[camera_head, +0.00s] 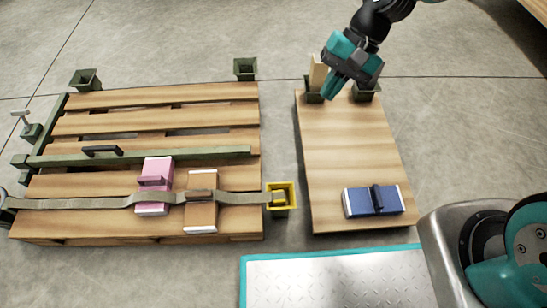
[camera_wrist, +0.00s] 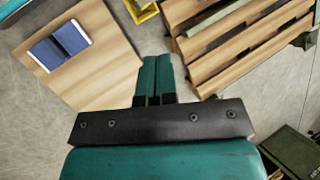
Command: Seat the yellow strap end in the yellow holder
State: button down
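The yellow holder (camera_head: 281,208) is an open square cup between the pallet and the smaller board; its edge also shows at the top of the wrist view (camera_wrist: 143,12). The tan strap (camera_head: 238,198) runs across the pallet over two books, and its end (camera_head: 278,196) lies inside the holder's opening. How deep it sits I cannot tell. My gripper (camera_head: 331,92) is above the far end of the smaller board, well away from the holder. In the wrist view its teal fingers (camera_wrist: 155,75) are together, with nothing visible between them.
Pink (camera_head: 155,183) and brown (camera_head: 201,212) books lie under the strap on the pallet (camera_head: 160,123). A green bar (camera_head: 200,155) crosses the pallet. A blue book (camera_head: 360,203) lies on the smaller board (camera_head: 345,150). A beige block (camera_head: 317,72) stands beside my gripper.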

jog(key=s+d+r+n+t+p, duration=0.1)
jog(key=s+r+n+p, duration=0.1)
jog(key=s+r+n, duration=0.3)
jog(key=s+d+r+n+t+h+p, duration=0.1)
jog(key=s+r+n, duration=0.3)
jog(key=s+r, duration=0.7)
notch_tip(320, 180, up, 5)
jog(key=shift+s+f+n+t+p, duration=0.1)
jog(key=shift+s+n+t+p, duration=0.3)
jog(key=shift+t+p, duration=0.3)
